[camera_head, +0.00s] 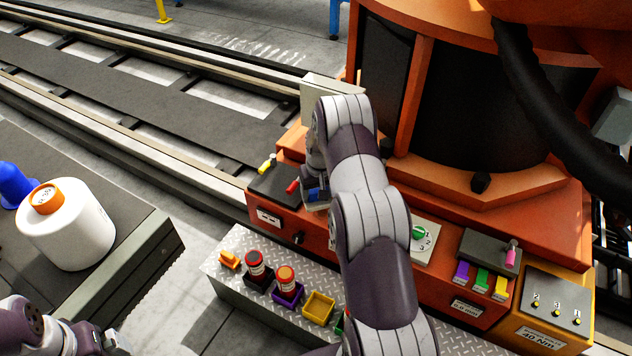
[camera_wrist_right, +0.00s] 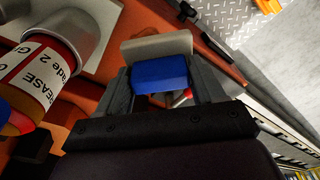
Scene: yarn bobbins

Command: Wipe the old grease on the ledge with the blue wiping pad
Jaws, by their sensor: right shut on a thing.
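My right gripper (camera_wrist_right: 160,85) is shut on the blue wiping pad (camera_wrist_right: 160,72), a blue block between its two fingers with a pale plate beyond it. In the head view a small part of the blue pad (camera_head: 318,194) shows beside my right forearm, over the left part of the orange machine ledge (camera_head: 268,215). My arm hides much of this spot. I cannot tell whether the pad touches the ledge, and I cannot make out the old grease. Part of my left arm shows at the bottom left, but its gripper does not show clearly.
A grease container (camera_wrist_right: 40,80) is close on the left of the wrist view. A white bobbin (camera_head: 68,228) stands on a dark table at left. A dark hose (camera_head: 545,110) hangs at right.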

